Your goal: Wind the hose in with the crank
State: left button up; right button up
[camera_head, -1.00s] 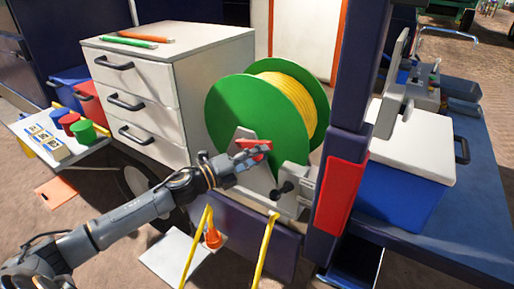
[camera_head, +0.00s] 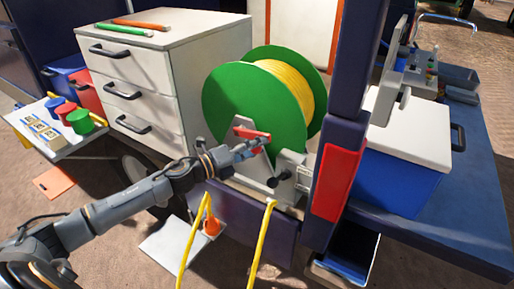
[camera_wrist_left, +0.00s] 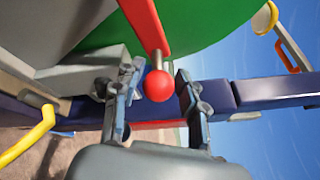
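The hose reel has a green disc (camera_head: 240,95) with yellow hose (camera_head: 291,78) wound behind it. A red crank arm (camera_head: 250,132) sits on its front and shows large in the left wrist view (camera_wrist_left: 146,25), ending in a red ball knob (camera_wrist_left: 159,86). My left gripper (camera_head: 258,147) is at the crank. In the left wrist view its two fingers (camera_wrist_left: 158,92) are apart, with the knob between them and a gap visible on each side. Two yellow hose strands (camera_head: 262,240) hang at the front. My right gripper is not in view.
A black knob (camera_head: 272,182) is just below the crank. A dark blue post with a red panel (camera_head: 338,182) stands close on the right. A white drawer cabinet (camera_head: 180,75) is on the left.

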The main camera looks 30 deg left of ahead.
pick_arm(q)
jog(key=shift+o, duration=0.3)
jog(key=shift+s, duration=0.15)
jog(key=shift+s+a+f, duration=0.1)
jog(key=shift+s+a, duration=0.05)
jog(key=shift+s, duration=0.15)
jog(key=v, duration=1.1)
jog(key=shift+s+a, duration=0.1)
jog(key=shift+a, duration=0.05)
